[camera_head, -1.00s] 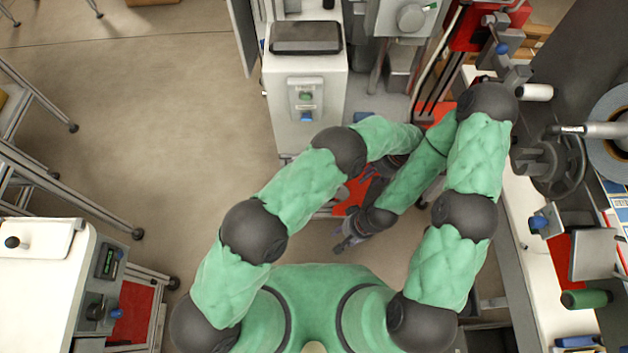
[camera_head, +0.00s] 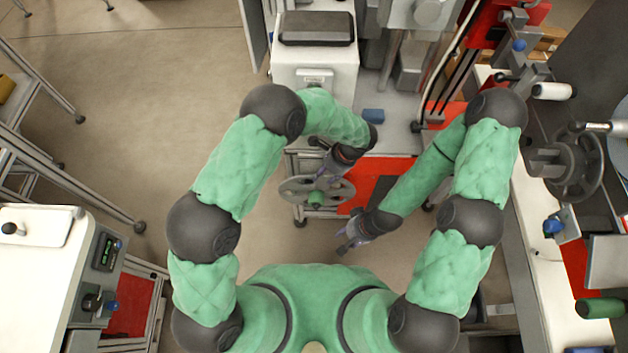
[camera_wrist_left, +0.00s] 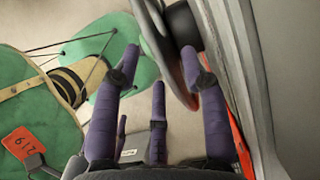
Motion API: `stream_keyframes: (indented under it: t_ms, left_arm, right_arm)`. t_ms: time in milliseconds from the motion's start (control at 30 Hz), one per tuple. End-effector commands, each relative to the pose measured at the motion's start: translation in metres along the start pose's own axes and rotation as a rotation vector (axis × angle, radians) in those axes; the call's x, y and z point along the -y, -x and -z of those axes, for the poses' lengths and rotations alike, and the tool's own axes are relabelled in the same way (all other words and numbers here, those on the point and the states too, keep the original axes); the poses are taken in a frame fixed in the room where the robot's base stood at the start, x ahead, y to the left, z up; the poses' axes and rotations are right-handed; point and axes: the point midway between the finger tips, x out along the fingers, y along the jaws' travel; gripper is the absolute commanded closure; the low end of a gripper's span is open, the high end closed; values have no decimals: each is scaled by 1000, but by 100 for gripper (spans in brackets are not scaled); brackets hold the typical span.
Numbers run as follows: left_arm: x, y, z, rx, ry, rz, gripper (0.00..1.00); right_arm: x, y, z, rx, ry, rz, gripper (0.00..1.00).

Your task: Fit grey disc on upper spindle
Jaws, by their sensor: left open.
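A grey spoked disc (camera_head: 296,190) with a green centre piece (camera_head: 317,198) is in front of me in the head view. My left gripper (camera_head: 322,174) is at its upper edge, and the forearm hides part of that area. In the left wrist view, the purple fingers (camera_wrist_left: 160,62) are spread, with a thin grey rim (camera_wrist_left: 151,28) between their tips; contact is unclear. My right gripper (camera_head: 350,240) hangs below and right of the disc, its jaws too small to read. Spindle-like rods, one white-ended (camera_head: 553,91), stick out at the right; I cannot tell which is the upper spindle.
A dark spoked reel (camera_head: 572,166) is on the machine at the right, beside a larger pale reel (camera_head: 621,150). A white cabinet (camera_head: 316,62) stands ahead. A white bench (camera_head: 38,275) is at lower left. The floor at left centre is open.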

Motion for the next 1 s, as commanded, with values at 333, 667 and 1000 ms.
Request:
stream_keyframes:
  t_ms: [333, 667, 1000]
  left_arm:
    - [0, -44, -14, 0, -1, -1, 56]
    - [0, -56, -15, 0, 0, 0, 56]
    - [0, -56, -14, -1, 0, 0, 100]
  right_arm:
    - [-6, -17, 1, 0, 0, 0, 60]
    - [-7, -21, 1, 0, 0, 0, 60]
    - [-7, -20, 1, 0, 0, 0, 60]
